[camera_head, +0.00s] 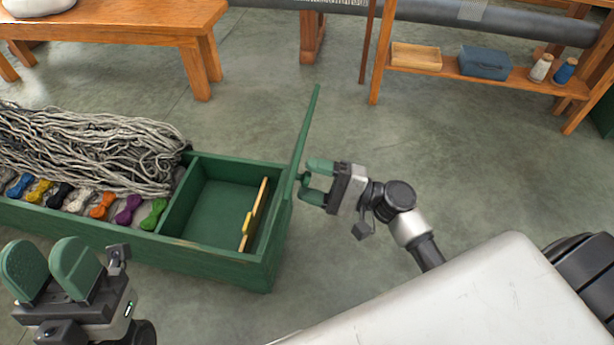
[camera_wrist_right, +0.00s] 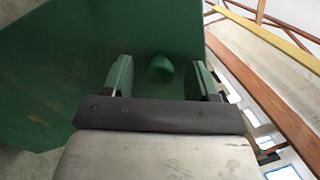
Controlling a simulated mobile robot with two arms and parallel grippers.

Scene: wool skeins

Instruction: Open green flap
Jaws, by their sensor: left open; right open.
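The green flap (camera_head: 306,125) stands up at the right end of the long green box (camera_head: 215,255), seen nearly edge-on and leaning slightly right. The end compartment (camera_head: 215,205) beside it is uncovered. My right gripper (camera_head: 309,182) is on the flap's right side, its open fingers around a small green knob. In the right wrist view the rounded knob (camera_wrist_right: 159,68) sits between the two fingers (camera_wrist_right: 160,80), with gaps at the sides, against the flap's green face (camera_wrist_right: 60,60). Whether a finger touches the flap is hidden. My left gripper (camera_head: 48,268) is open and empty at lower left.
A wooden piece (camera_head: 254,215) with yellow parts leans in the end compartment. Grey yarn (camera_head: 90,150) and several coloured skeins (camera_head: 127,210) fill the left part. A wooden bench (camera_head: 115,30) and a shelf (camera_head: 480,75) stand behind. Floor between them is clear.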

